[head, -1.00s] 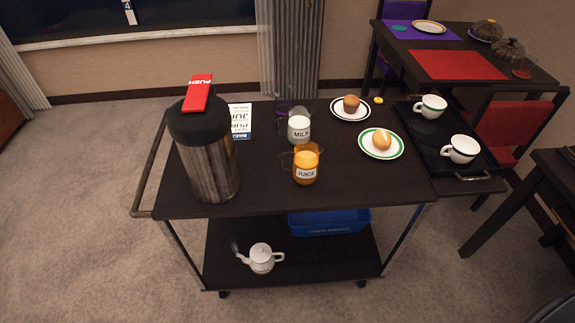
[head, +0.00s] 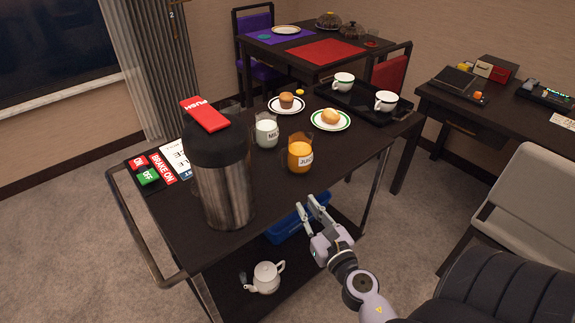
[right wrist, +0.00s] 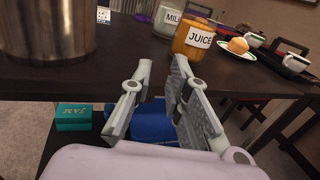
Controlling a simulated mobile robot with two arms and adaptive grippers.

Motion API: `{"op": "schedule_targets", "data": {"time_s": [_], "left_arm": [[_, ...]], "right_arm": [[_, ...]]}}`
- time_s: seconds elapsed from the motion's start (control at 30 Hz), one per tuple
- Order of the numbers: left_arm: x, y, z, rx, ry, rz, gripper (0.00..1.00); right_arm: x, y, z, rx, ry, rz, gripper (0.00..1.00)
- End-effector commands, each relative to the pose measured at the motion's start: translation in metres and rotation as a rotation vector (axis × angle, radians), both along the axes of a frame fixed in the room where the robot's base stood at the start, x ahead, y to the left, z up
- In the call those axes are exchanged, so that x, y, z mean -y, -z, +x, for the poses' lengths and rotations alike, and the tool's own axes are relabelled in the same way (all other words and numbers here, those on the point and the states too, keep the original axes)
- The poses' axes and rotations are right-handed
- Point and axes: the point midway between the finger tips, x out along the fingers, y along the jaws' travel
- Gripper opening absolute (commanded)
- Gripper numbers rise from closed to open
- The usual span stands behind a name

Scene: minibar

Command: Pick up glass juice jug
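The glass juice jug (head: 300,154), filled with orange juice and labelled JUICE, stands upright near the front edge of the dark cart top (head: 194,238). It also shows in the right wrist view (right wrist: 194,40), beyond the fingers. My right gripper (head: 312,204) is open and empty, in front of the cart edge, below and nearer than the jug. In the right wrist view the two fingers (right wrist: 158,92) are spread apart with nothing between them. My left gripper is not in view.
A milk jug (head: 266,131) stands just left of the juice. A large steel dispenser (head: 225,185) stands farther left. Plates with a muffin (head: 286,100) and a bun (head: 331,116) lie behind. A black tray (head: 357,103) holds two cups. A blue bin (head: 285,226) and white teapot (head: 266,278) sit below.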

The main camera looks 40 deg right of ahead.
Motion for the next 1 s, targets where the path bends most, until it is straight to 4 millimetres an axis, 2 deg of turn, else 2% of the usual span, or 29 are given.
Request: {"op": "schedule_targets", "data": {"time_s": [0.17, 0.37, 0.6, 0.87, 1.0], "left_arm": [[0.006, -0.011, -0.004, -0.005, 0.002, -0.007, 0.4], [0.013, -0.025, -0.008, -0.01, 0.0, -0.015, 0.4], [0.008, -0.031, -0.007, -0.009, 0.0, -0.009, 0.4], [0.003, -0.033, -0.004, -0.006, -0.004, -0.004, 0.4], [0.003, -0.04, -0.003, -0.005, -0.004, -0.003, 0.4]], "right_arm": [[0.005, -0.009, 0.018, 0.006, 0.001, -0.026, 0.17], [0.013, -0.009, 0.059, 0.006, 0.002, -0.023, 0.17], [0.022, -0.006, 0.104, 0.005, 0.002, -0.019, 0.17], [0.025, -0.007, 0.123, 0.004, 0.001, -0.019, 0.17], [0.027, -0.013, 0.142, 0.005, 0.002, -0.018, 0.17]]}}
